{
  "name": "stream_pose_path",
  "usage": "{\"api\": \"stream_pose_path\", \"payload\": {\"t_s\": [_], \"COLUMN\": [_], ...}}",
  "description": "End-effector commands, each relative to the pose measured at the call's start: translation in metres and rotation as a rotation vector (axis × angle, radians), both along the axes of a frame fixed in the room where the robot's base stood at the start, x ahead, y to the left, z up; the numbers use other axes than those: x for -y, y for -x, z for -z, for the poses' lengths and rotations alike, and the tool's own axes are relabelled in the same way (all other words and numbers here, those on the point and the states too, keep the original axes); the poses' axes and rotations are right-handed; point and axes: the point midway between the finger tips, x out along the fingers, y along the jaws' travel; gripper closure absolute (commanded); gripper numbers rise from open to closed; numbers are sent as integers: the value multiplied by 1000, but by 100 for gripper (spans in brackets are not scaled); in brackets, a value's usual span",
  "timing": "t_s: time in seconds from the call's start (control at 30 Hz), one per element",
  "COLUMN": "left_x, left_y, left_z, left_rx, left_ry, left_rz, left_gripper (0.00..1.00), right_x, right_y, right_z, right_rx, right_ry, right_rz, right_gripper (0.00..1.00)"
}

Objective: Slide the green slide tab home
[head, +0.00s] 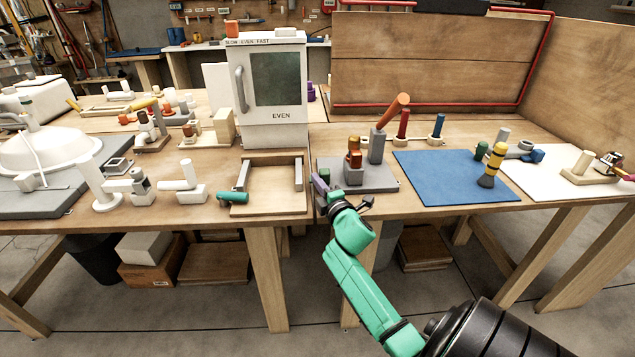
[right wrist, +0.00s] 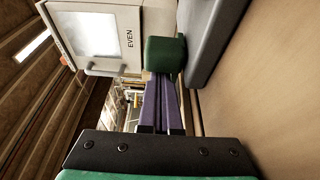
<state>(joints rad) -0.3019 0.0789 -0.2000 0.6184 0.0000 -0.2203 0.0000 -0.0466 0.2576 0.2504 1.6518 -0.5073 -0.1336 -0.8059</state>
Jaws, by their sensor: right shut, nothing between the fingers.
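The green slide tab (head: 324,174) shows as a small dark green block at the left side of the grey base plate (head: 375,184). In the right wrist view the tab (right wrist: 165,54) is a rounded dark green block just beyond my purple fingertips, beside a grey bar (right wrist: 213,35). My right gripper (head: 319,187) is shut and empty, close to the tab on its near side. I cannot tell whether the fingers touch the tab. The fingers hide part of the plate's left edge. My left gripper is out of view.
A white cabinet marked EVEN (head: 222,93) stands behind a shallow wooden tray (head: 270,203) left of my gripper. Orange and grey posts (head: 377,145) stand on the plate. A blue mat (head: 440,178) lies to the right. The table's front edge is close below my gripper.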

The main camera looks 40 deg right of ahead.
Motion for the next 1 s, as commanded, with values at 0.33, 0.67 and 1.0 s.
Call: {"api": "stream_pose_path", "payload": {"t_s": [0.33, 0.67, 1.0], "left_x": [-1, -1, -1], "left_y": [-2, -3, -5], "left_z": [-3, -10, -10], "left_rx": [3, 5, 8], "left_ry": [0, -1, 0], "left_rz": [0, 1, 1], "left_gripper": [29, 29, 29], "right_x": [5, 32, 34], "right_y": [4, 24, 24], "right_z": [0, 0, 0], "right_rx": [-2, -1, -2], "right_ry": [2, 0, -1], "right_rz": [0, 3, 5], "right_gripper": [100, 100, 100]}}
